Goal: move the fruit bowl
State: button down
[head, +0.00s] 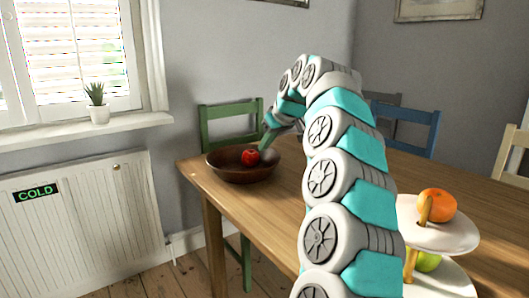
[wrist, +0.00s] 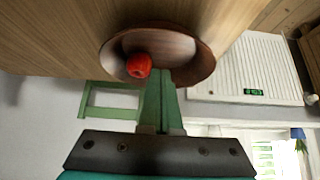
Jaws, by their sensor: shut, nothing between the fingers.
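The fruit bowl (head: 232,176) is a round brown wooden bowl upright near the left end of the wooden table. A red apple (head: 250,157) lies in it. In the wrist view the bowl (wrist: 205,66) is at the top, with the apple (wrist: 139,66) inside. My gripper (head: 265,148) is at the bowl's far right side in the head view. In the wrist view my gripper (wrist: 159,76) has its green fingers together and empty, overlapping the bowl's rim. I cannot tell whether they touch it.
A two-tier white stand (head: 455,238) with an orange and a green apple is at the table's right. A green chair (head: 231,110) and a blue chair (head: 403,116) stand behind the table. A white radiator (head: 90,225) is at the left, below a windowsill with a potted plant (head: 98,104).

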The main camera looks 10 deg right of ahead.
aim_at(262, 169)
jog(key=p+x, duration=0.1)
jog(key=x, duration=0.7)
jog(key=shift+w+a+f, duration=0.15)
jog(key=shift+w+f, duration=0.1)
jog(key=shift+f, duration=0.05)
jog(key=shift+s+d+r, duration=0.1)
jog(key=shift+s+d, duration=0.3)
jog(key=shift+s, duration=0.35)
jog(key=shift+s+d, duration=0.2)
jog(key=shift+s, duration=0.4)
jog(key=shift+s+d, duration=0.2)
jog(key=shift+s, duration=0.35)
jog(key=s+d+b, duration=0.2)
jog(key=s, duration=0.4)
jog(key=s+d+b, duration=0.3)
jog(key=s, duration=0.3)
jog(key=s+d+b, duration=0.2)
jog(key=s+b, duration=0.1)
jog(key=s, duration=0.3)
jog(key=shift+s+d, duration=0.2)
jog(key=shift+w, duration=0.1)
